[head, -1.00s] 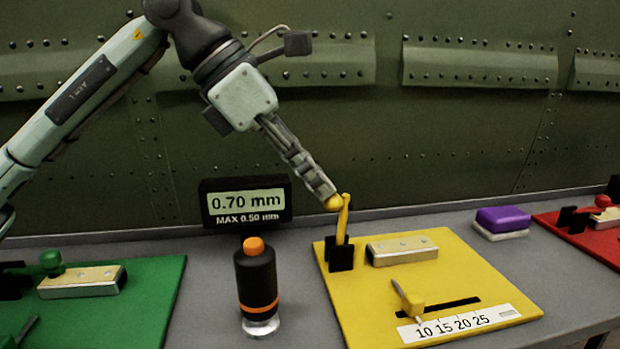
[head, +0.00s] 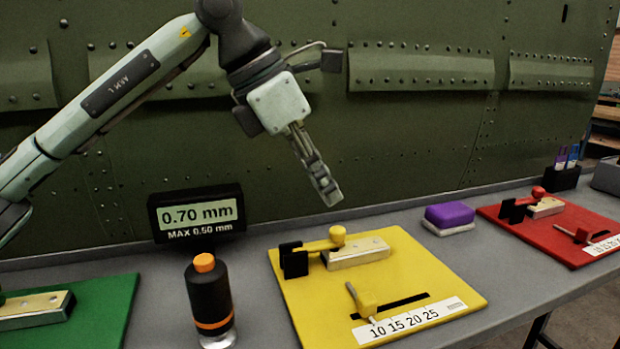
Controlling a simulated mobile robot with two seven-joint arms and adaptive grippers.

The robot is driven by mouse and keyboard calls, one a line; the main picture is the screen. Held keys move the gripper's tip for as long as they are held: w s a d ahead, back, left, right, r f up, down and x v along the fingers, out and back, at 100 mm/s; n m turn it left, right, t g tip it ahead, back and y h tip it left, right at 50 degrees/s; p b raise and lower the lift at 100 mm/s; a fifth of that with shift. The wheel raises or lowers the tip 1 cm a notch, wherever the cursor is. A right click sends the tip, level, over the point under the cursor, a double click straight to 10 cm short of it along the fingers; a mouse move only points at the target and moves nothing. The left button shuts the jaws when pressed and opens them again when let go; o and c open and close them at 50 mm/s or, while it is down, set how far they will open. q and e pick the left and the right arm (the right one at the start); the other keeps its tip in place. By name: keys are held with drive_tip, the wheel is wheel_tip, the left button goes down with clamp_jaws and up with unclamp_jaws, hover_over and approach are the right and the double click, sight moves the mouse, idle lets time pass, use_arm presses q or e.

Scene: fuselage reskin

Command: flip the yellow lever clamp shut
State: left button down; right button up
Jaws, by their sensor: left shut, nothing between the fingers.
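The yellow lever clamp (head: 318,244) sits on the yellow board (head: 420,262). Its lever lies nearly flat, extending right from the black bracket (head: 294,260), with its round knob over the left end of the pale metal block (head: 356,252). My left gripper (head: 331,198) is shut and empty, pointing down, above and apart from the knob. My right gripper is not in view.
A display (head: 196,213) reads 0.70 mm, MAX 0.50 mm. A black bottle with an orange cap (head: 209,300) stands left of the yellow board. A purple block (head: 449,215), a red board (head: 565,246) and a green board (head: 110,305) are on the grey bench.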

use_arm(q)
drive_tip(key=shift+a, duration=0.1)
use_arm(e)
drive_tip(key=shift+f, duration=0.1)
use_arm(q)
drive_tip(key=shift+s+a+f+b, duration=0.3)
drive_tip(key=shift+a+f+b, duration=0.05)
drive_tip(key=shift+a+b, duration=0.25)
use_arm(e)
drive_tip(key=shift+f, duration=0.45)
use_arm(q)
drive_tip(key=shift+r+p, duration=0.4)
drive_tip(key=shift+r, duration=0.1)
drive_tip(key=w+d+r+p, duration=0.2)
drive_tip(key=w+d+r, duration=0.2)
drive_tip(key=d+r, duration=0.4)
drive_tip(key=shift+r, duration=0.6)
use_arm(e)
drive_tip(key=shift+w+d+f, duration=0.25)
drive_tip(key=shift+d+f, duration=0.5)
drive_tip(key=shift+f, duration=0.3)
